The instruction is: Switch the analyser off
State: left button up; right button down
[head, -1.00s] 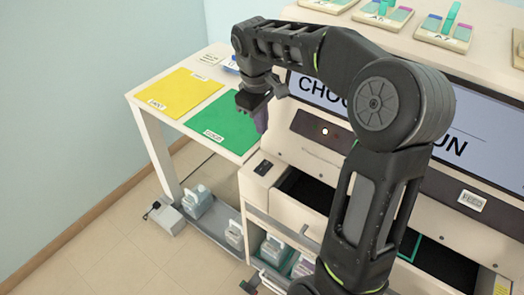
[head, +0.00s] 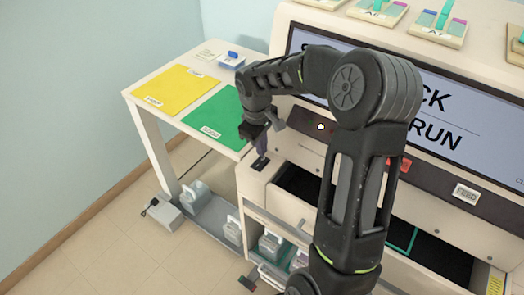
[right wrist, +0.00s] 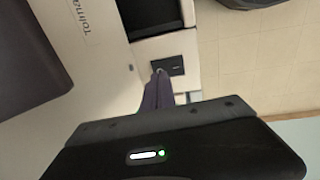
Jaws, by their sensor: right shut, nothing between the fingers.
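The analyser (head: 300,155) is a cream cabinet with a large screen (head: 460,100), which is lit and partly hidden by my right arm. A small black switch plate (head: 260,163) lies on the ledge at its left front corner; it also shows in the right wrist view (right wrist: 174,66). My right gripper (head: 262,151) points down at this plate. Its dark purple fingers are shut and empty. In the right wrist view the fingertips (right wrist: 158,74) are at the plate's edge; I cannot tell whether they touch it. My left gripper is not in view.
A small lamp (head: 320,127) glows on the dark front strip, and a red part (head: 405,164) shows behind my arm. Open dark bays lie below. A side table with a yellow mat (head: 172,90) and green mat (head: 222,118) stands left.

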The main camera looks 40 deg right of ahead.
aim_at(262, 159)
jog(key=shift+d+f, duration=0.2)
jog(key=shift+f, duration=1.1)
jog(key=shift+w+f, duration=0.1)
jog(key=shift+f, duration=0.15)
jog(key=shift+a, duration=0.15)
